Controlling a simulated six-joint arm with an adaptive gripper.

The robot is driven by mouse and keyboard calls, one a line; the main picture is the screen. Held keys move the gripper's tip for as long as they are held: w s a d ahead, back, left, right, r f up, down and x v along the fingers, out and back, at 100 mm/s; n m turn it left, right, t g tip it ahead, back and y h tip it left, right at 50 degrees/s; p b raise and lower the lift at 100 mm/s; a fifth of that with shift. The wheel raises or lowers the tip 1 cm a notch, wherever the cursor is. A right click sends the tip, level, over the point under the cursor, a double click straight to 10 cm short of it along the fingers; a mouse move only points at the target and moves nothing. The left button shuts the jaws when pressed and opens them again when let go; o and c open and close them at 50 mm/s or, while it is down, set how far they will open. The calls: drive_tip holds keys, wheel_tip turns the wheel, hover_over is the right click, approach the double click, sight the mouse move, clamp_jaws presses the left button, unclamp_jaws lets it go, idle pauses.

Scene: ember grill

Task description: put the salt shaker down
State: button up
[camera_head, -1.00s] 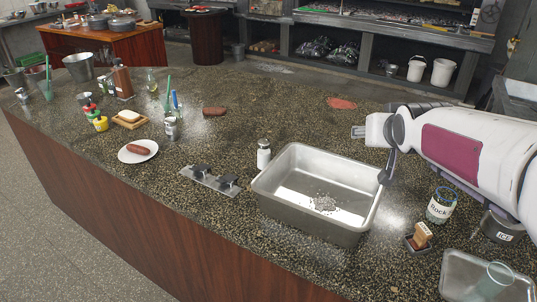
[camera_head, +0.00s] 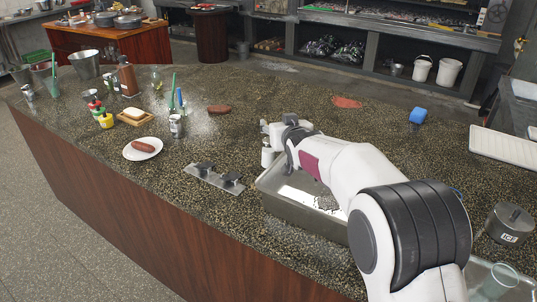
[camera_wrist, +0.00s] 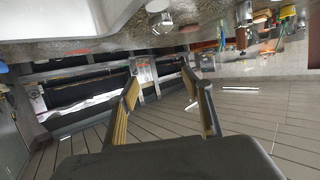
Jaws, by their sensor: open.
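A white shaker (camera_head: 267,157), which looks like the salt shaker, stands upright on the counter at the left end of the metal pan (camera_head: 285,212). Its top is hidden by my gripper in the head view. My gripper (camera_head: 266,127) is at the shaker's upper end, over the pan's far left corner; I cannot tell whether they touch. In the wrist view my gripper (camera_wrist: 163,95) has its two fingers spread with nothing between them. A second, labelled shaker (camera_head: 176,126) stands further left on the counter.
A metal plate with two black clamps (camera_head: 215,177) lies left of the pan. A white plate with a sausage (camera_head: 143,149) is further left. A pot marked ICE (camera_head: 508,224) and a white tray (camera_head: 505,146) are at the right. Counter behind my gripper is mostly clear.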

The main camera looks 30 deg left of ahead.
sight(268, 152)
drive_tip(key=shift+s+a+f, duration=0.15)
drive_tip(key=shift+a+f, duration=0.05)
drive_tip(key=shift+a, duration=0.3)
drive_tip(key=shift+s+a+f, duration=0.1)
drive_tip(key=shift+a+f, duration=0.1)
drive_tip(key=shift+a, duration=0.3)
drive_tip(key=shift+f, duration=0.15)
drive_tip(key=shift+f, duration=1.05)
drive_tip(key=shift+f, duration=0.15)
drive_tip(key=shift+w+a+f, duration=0.3)
drive_tip(key=shift+w+f, duration=0.05)
drive_tip(key=shift+f, duration=0.5)
drive_tip(key=shift+w+a+f, duration=0.3)
drive_tip(key=shift+a+f, duration=0.05)
drive_tip(key=shift+f, duration=0.55)
drive_tip(key=shift+w+a+f, duration=0.3)
drive_tip(key=shift+w+f, duration=0.05)
drive_tip(key=shift+f, duration=0.5)
clamp_jaws()
